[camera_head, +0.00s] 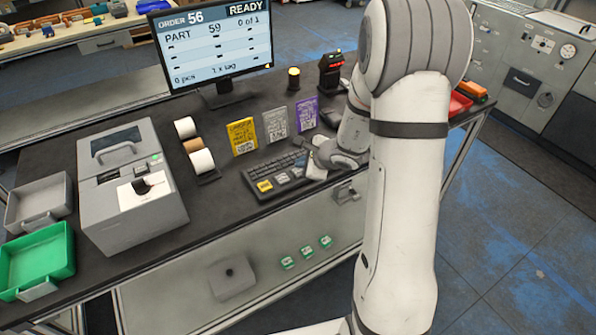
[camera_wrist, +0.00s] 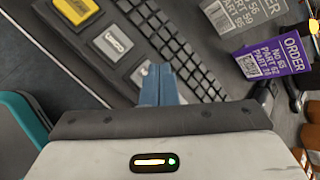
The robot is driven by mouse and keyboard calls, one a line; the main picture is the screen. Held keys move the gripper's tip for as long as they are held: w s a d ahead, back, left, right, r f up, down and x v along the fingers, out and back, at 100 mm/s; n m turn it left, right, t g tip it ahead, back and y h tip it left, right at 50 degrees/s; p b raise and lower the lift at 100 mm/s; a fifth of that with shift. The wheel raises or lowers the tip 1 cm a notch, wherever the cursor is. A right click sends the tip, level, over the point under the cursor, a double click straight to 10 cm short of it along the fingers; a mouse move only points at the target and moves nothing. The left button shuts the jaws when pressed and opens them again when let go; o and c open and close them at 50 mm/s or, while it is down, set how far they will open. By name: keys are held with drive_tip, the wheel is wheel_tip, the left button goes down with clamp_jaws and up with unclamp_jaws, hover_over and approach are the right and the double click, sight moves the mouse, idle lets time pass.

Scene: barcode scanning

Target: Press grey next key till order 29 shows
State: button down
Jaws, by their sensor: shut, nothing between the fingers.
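The monitor (camera_head: 212,50) reads ORDER 56, READY, PART 59, 0 of 1. The black keyboard (camera_head: 279,172) lies on the bench with a row of large keys along its front edge. A yellow key (camera_wrist: 76,10) is at one end, then a grey key (camera_wrist: 113,43), then another pale key (camera_wrist: 139,74) beside my fingertips, partly hidden. The key labels are too small to read. My gripper (camera_wrist: 161,72) is shut and empty, its fingertips over the keyboard between that pale key and the small keys. Whether they touch anything cannot be told. My arm partly hides the keyboard's right end in the head view.
Yellow (camera_head: 242,136), grey (camera_head: 275,124) and purple (camera_head: 306,114) order cards stand behind the keyboard. A printer (camera_head: 130,185), label rolls (camera_head: 202,161) and a green tray (camera_head: 38,262) are to the left. A black-and-red scanner (camera_head: 330,72) stands behind.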

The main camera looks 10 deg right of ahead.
drive_tip(key=shift+f, duration=0.2)
drive_tip(key=shift+f+b, duration=0.3)
drive_tip(key=shift+b, duration=0.5)
drive_tip(key=shift+f+b, duration=0.4)
drive_tip(key=shift+b, duration=0.2)
idle(0.3)
drive_tip(key=shift+r, duration=0.1)
drive_tip(key=shift+r+p, duration=0.45)
drive_tip(key=shift+r, duration=0.35)
drive_tip(key=shift+r+p, duration=1.8)
drive_tip(key=shift+r, duration=0.75)
